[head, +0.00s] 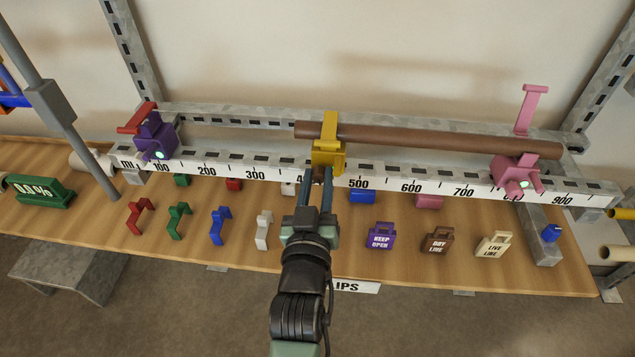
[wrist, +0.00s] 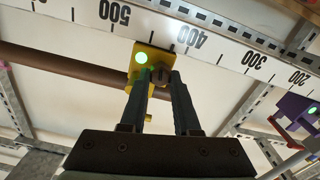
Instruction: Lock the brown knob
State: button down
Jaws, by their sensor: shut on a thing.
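The brown knob (wrist: 161,75) sits on the front of the yellow clamp (wrist: 143,57), beside a lit green light. In the head view, the yellow clamp (head: 328,155) stands on the white numbered rail between the 400 and 500 marks. My gripper (head: 318,186) reaches up to the clamp's lower front and is shut on the brown knob. In the wrist view, the two fingertips of my gripper (wrist: 161,82) lie on either side of the knob. The fingers partly hide the knob, and its turned position is hard to tell.
A brown pipe (head: 440,138) runs from the yellow clamp towards the pink clamp (head: 516,172) on the right. A purple clamp (head: 154,137) with a green light is at the rail's left. Coloured clips and tags, such as the purple tag (head: 381,236), lie on the wooden shelf below.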

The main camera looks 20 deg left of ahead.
jog(key=shift+m, duration=0.3)
jog(key=shift+f, duration=0.1)
jog(key=c, duration=0.6)
grip_release()
jog(key=shift+c, duration=0.2)
jog(key=shift+s, duration=0.1)
